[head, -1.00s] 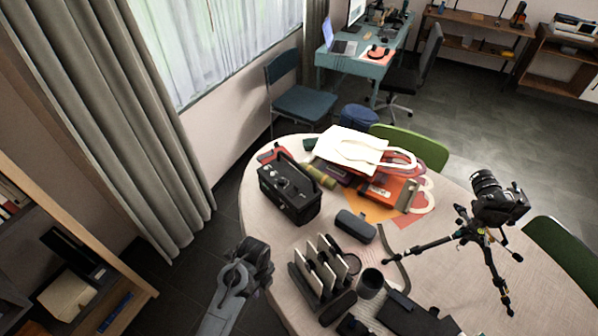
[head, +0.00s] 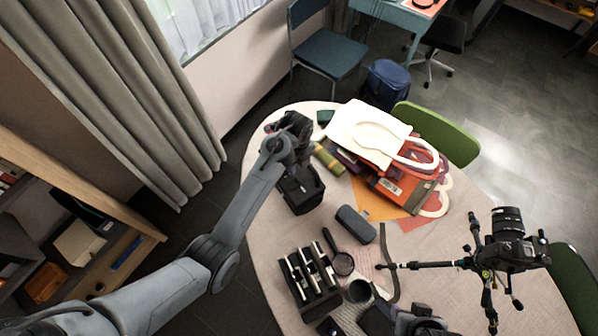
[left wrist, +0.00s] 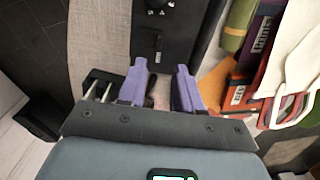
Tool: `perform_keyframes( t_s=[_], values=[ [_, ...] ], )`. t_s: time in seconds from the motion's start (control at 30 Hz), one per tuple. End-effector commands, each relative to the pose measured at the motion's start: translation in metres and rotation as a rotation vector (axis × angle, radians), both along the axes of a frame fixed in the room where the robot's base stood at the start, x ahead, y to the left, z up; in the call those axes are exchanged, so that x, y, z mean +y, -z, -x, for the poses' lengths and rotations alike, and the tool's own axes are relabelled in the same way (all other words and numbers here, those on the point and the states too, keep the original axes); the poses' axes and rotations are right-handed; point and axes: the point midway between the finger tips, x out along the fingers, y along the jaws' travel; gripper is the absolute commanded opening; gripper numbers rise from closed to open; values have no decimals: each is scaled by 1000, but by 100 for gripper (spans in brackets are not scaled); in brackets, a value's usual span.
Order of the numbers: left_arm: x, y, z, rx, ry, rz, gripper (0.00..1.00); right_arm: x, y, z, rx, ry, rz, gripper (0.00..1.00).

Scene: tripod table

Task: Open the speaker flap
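The speaker is a black box (head: 302,192) on the left side of the table, partly hidden by my left arm. My left gripper (head: 292,150) is over its far end. In the left wrist view, the speaker's dark top (left wrist: 170,32), with a knob and a small switch, lies just beyond the fingertips. The two purple fingers (left wrist: 158,72) are apart with nothing held between them. I cannot make out the flap or whether the fingers touch the speaker. My right gripper (head: 415,318) shows partly at the bottom edge, its fingers unclear.
A white bag (head: 365,132) lies on books and folders right of the speaker. A dark case (head: 355,224), a magnifying glass (head: 343,262), a slotted rack (head: 311,275) and a cup (head: 359,291) are nearer. A camera on a tripod (head: 508,250) stands at right.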

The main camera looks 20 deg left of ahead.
Motion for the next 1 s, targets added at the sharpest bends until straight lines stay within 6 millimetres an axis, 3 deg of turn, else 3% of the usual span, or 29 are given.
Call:
perform_keyframes(
  t_s=[0.3, 0.5, 0.7, 1.0],
  values=[
    [0, 52, 1, 2, 0, -2, 34, 2, 2, -1, -2, 4, -8, 43],
    [0, 77, 1, 1, 0, -1, 34, 2, 3, -2, -5, 5, -9, 43],
    [0, 88, 1, 1, 0, -1, 34, 2, 3, -2, -6, 4, -8, 43],
    [0, 89, 1, -1, 0, -1, 34, 0, 3, -2, -7, -2, 0, 43]
  ],
)
